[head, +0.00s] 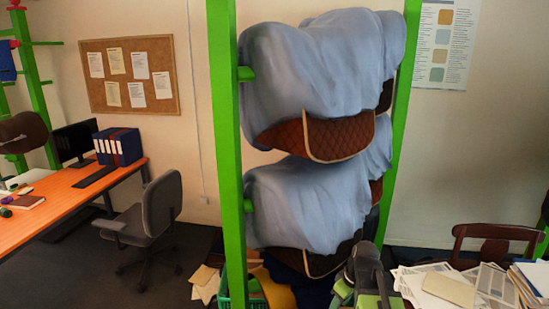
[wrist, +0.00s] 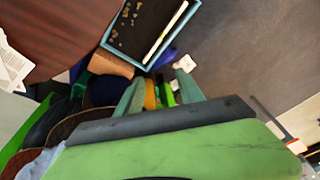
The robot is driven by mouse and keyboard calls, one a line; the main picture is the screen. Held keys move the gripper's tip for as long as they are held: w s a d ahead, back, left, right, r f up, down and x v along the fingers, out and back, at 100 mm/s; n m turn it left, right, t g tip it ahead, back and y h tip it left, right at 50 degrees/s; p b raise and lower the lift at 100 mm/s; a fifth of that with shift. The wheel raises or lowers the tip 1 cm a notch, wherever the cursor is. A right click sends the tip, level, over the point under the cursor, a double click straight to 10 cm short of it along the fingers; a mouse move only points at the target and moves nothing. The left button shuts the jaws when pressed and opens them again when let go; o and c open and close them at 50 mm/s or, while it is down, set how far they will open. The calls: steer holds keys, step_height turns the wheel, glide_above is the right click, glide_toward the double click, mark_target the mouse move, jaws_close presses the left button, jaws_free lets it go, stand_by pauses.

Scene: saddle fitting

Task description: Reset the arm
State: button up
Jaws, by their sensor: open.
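My gripper (wrist: 158,90) shows in the wrist view with its two pale green fingers apart. No object is clearly held; yellow and bright green things show beyond the gap. In the head view, part of my grey and green arm (head: 366,268) rises at the bottom, right of centre, in front of the rack's lower end. The fingertips cannot be made out there.
A green rack (head: 226,150) carries two saddles under blue-grey covers (head: 318,65), close behind my arm. A paper-covered table (head: 450,285) and a brown chair (head: 495,232) stand at right. An orange desk (head: 70,205) and office chair (head: 160,205) are at left, with open floor nearby.

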steer(key=s+a+f+m+g+h+b, duration=0.1)
steer(key=s+a+f+m, duration=0.1)
steer(key=s+a+m, duration=0.4)
steer(key=a+m, duration=0.1)
steer(key=a, duration=0.2)
steer(key=shift+g+h, duration=0.3)
steer(key=shift+h, duration=0.1)
steer(key=shift+a+f, duration=0.1)
